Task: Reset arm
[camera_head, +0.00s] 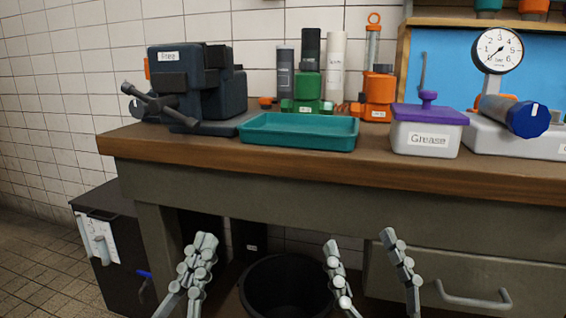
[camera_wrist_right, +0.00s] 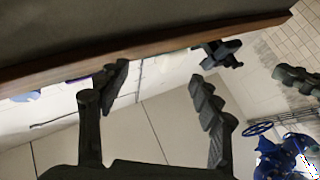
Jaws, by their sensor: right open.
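My left gripper (camera_head: 205,240) is in the head view, low in front of the bench. Its fingers overlap in the picture, so its opening is unclear; I see nothing held. My right gripper (camera_head: 360,241) is further right, in front of the bench front and below its top. Its two fingers stand wide apart with nothing between them. The right wrist view also shows these open, empty fingers (camera_wrist_right: 158,82), with the bench edge (camera_wrist_right: 150,48) crossing close above.
The wooden bench (camera_head: 330,168) carries a dark vise (camera_head: 215,85), a teal tray (camera_head: 300,131), a purple-lidded grease box (camera_head: 425,140) and a pressure gauge (camera_head: 497,50). Below are a black bin (camera_head: 250,285), a drawer handle (camera_head: 470,300) and a dark cabinet (camera_head: 125,265). Floor at left is free.

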